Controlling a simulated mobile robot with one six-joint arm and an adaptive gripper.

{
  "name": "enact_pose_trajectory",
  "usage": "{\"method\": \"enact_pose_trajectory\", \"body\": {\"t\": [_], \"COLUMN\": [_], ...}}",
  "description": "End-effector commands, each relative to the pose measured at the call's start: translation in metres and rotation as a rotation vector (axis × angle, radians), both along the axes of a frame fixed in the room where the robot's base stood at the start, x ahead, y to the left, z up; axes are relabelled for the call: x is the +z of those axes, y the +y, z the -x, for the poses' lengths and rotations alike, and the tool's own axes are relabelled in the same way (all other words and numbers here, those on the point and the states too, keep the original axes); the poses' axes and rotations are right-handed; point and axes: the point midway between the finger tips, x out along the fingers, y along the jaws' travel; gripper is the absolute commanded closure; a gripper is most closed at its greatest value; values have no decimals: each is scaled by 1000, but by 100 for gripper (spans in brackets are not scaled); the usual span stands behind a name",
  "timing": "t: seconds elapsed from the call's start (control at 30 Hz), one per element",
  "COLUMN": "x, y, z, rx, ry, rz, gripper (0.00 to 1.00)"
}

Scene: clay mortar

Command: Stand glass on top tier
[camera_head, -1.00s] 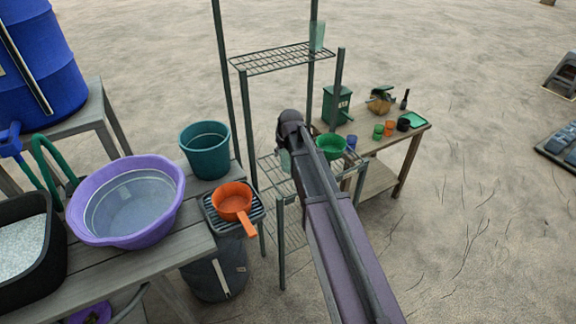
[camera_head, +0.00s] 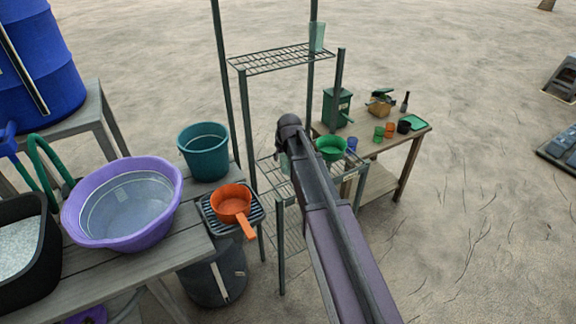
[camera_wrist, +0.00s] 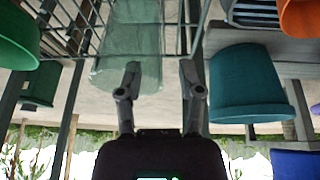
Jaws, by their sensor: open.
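A pale green translucent glass (camera_wrist: 118,55) stands on the wire middle tier of the rack and looks upside down in the wrist view. In the head view only a sliver of this glass (camera_head: 284,164) shows beside my arm. My gripper (camera_wrist: 160,78) is open and empty. One fingertip overlaps the glass in the picture, and the gap lies mostly to the right of it; contact cannot be told. The fingers are hidden in the head view. Another similar glass (camera_head: 317,37) stands at the right back corner of the top tier (camera_head: 265,60).
Thin rack posts (camera_head: 222,90) rise around the tiers. A green bowl (camera_head: 331,147) is close right of my arm. A teal bucket (camera_head: 204,150) and orange pan (camera_head: 233,203) stand to the left. Most of the top tier is clear.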

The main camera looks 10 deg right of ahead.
Motion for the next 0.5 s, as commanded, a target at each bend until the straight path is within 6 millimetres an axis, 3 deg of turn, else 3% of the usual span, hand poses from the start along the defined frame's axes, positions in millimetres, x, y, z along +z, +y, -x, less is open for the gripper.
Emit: {"method": "enact_pose_trajectory", "body": {"t": [0.2,0.5], "x": [-21,-30], "y": [0,1], "z": [-9,-13], "rx": [0,1], "ry": [0,-1], "rz": [-1,-1], "gripper": [52,52]}}
